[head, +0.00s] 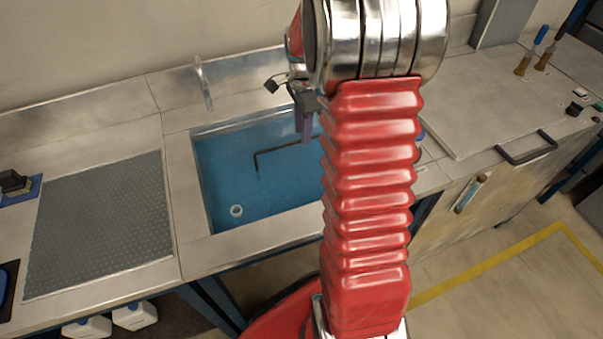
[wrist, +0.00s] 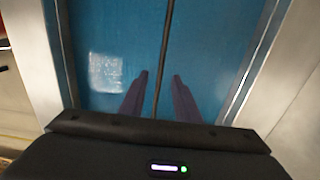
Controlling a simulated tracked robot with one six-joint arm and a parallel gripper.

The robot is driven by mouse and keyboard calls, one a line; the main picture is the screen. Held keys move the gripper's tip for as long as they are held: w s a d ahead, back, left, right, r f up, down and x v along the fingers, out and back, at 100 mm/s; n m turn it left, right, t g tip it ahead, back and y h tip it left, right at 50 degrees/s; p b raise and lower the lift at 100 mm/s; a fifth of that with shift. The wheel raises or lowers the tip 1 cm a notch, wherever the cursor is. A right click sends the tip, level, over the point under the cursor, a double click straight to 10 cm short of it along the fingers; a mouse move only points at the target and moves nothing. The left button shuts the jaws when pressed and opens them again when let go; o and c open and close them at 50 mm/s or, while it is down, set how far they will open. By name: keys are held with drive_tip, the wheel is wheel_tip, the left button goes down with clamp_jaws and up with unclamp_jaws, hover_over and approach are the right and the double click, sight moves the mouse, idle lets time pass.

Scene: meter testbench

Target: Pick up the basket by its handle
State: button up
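A thin dark rod with a bent end (head: 275,151), perhaps the basket's handle, shows in the blue basin (head: 215,160) of the bench in the head view. I cannot make out a basket body. In the wrist view the dark rod (wrist: 164,50) runs from the top edge down between my two purple fingers. My gripper (wrist: 159,76) is open, with a finger on either side of the rod and visible gaps. In the head view my gripper (head: 304,138) is over the basin, fingers pointing down. My red arm hides the basin's right part.
A small white ring (head: 237,211) is in the basin. A thin metal tap (head: 203,84) stands behind it. A grey textured mat (head: 100,225) lies to the left.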

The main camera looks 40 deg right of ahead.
drive_tip(key=shift+f, duration=2.25)
clamp_jaws()
drive_tip(key=shift+w, duration=0.1)
